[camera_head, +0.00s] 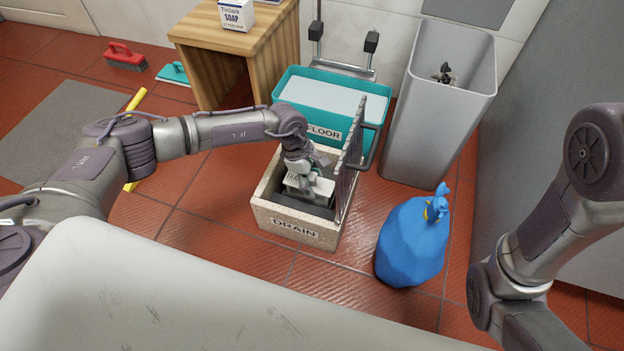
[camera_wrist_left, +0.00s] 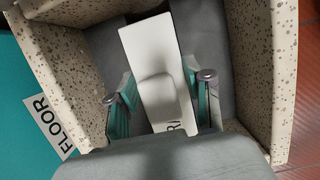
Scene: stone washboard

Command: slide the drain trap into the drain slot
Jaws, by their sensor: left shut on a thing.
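The drain trap (camera_head: 298,186) is a white block with a partly hidden dark label. It is inside the speckled stone basin (camera_head: 262,203) marked DRAIN, over its dark grey interior. My left gripper (camera_head: 309,177) reaches down into the basin and is shut on the trap. In the left wrist view the fingers (camera_wrist_left: 160,98) close on both sides of the raised grip of the white trap (camera_wrist_left: 146,45). The drain slot is hidden, and I cannot tell how deep the trap sits. My right gripper is out of view.
A grate (camera_head: 349,165) with a handle stands upright at the basin's right side. A teal FLOOR tub (camera_head: 300,113) is behind. A grey bin (camera_head: 437,125) and a blue bag (camera_head: 412,245) stand to the right. A wooden stool (camera_head: 262,45) is at the back left.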

